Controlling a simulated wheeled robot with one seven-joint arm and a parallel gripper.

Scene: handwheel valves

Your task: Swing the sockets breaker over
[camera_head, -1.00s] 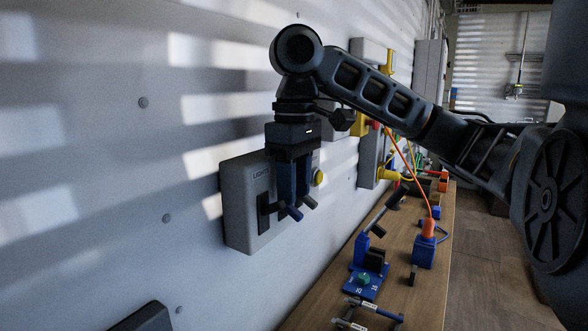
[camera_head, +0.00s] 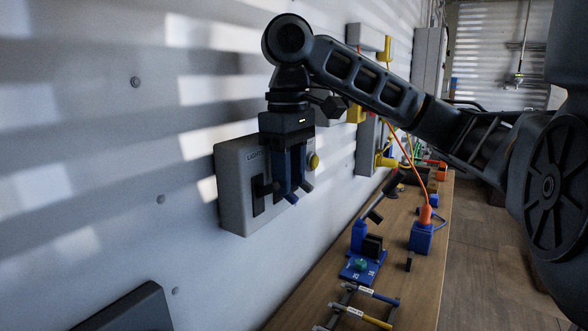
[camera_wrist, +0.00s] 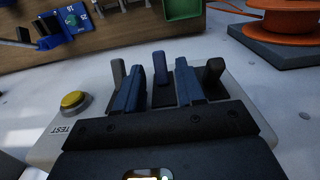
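A grey breaker box (camera_head: 235,205) is fixed to the wall, with a "LIGHTS" label and a yellow button (camera_head: 313,160). In the wrist view the button (camera_wrist: 73,101) is marked TEST. The wrist view shows three levers in a row: a grey one (camera_wrist: 118,72) at left, a blue one (camera_wrist: 162,68) in the middle and a dark grey one (camera_wrist: 213,70) at right. My gripper (camera_head: 299,191) is at the box front, its blue fingers (camera_wrist: 160,82) apart on either side of the middle lever. Contact cannot be told. No "sockets" label is readable.
A wooden bench (camera_head: 395,280) runs below the wall, with a blue device (camera_head: 362,268), a blue block with an orange plug (camera_head: 421,236) and tools on it. More boxes line the wall further back. A dark box (camera_head: 130,308) is at the lower left. Floor is free at right.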

